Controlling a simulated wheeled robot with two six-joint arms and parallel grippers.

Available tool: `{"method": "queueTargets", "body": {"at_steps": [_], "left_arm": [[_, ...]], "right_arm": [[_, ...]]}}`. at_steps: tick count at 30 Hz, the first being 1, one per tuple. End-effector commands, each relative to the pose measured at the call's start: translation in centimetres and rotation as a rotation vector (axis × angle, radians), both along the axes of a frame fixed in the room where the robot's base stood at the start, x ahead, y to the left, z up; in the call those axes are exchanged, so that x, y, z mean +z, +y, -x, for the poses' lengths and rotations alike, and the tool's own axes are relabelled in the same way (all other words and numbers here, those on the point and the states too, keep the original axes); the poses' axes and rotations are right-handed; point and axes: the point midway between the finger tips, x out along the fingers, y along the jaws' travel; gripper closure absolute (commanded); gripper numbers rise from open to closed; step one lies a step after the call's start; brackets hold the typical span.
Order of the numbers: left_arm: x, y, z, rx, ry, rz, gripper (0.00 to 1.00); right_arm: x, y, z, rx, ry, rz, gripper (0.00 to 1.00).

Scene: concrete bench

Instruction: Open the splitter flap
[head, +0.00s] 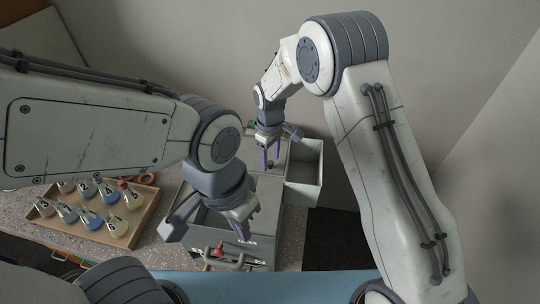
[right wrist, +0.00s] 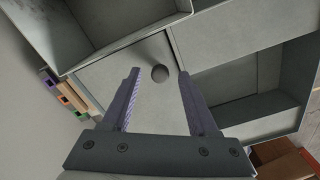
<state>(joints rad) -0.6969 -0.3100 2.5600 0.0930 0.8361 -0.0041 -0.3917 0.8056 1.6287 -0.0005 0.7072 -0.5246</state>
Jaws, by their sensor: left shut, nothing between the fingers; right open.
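A grey box (head: 285,225) stands on the bench, partly hidden by my arms. In the right wrist view, a flat grey panel (right wrist: 112,82), which looks like the splitter flap, bears a round grey knob (right wrist: 160,73). The panel lies beside an open, empty compartment (right wrist: 238,80). My right gripper (right wrist: 160,76) is open, its fingertips on either side of the knob in the picture; contact cannot be told. In the head view my right gripper (head: 268,165) reaches down over the far part of the box. My left gripper (head: 243,232) is shut and empty above the box's near part.
A grey open bin (head: 305,168) sticks out at the box's right. A wooden tray (head: 138,217) of numbered flasks (head: 110,193) stands left. A red-tipped lever (head: 218,251) is on the box's near side.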

Motion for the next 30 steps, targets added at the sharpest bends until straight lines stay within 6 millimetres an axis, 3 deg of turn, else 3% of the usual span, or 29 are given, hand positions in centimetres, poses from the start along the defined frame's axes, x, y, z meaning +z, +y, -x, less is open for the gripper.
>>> {"method": "queueTargets", "body": {"at_steps": [9,10,14,15,30], "left_arm": [[0.11,0.00,0.00,0.000,0.000,0.000,1.00],[0.11,0.00,0.00,0.000,0.000,0.000,1.00],[0.11,0.00,0.00,0.000,0.000,0.000,1.00],[0.11,0.00,0.00,0.000,0.000,0.000,1.00],[0.12,0.00,0.00,0.000,0.000,0.000,1.00]], "right_arm": [[-0.47,0.00,0.02,0.000,0.000,0.000,0.40],[-0.46,0.00,0.02,0.000,0.000,0.000,0.44],[-0.44,0.00,0.02,0.000,0.000,0.000,0.94],[-0.43,0.00,0.02,0.000,0.000,0.000,1.00],[-0.38,0.00,0.01,-0.001,0.000,0.000,1.00]]}}
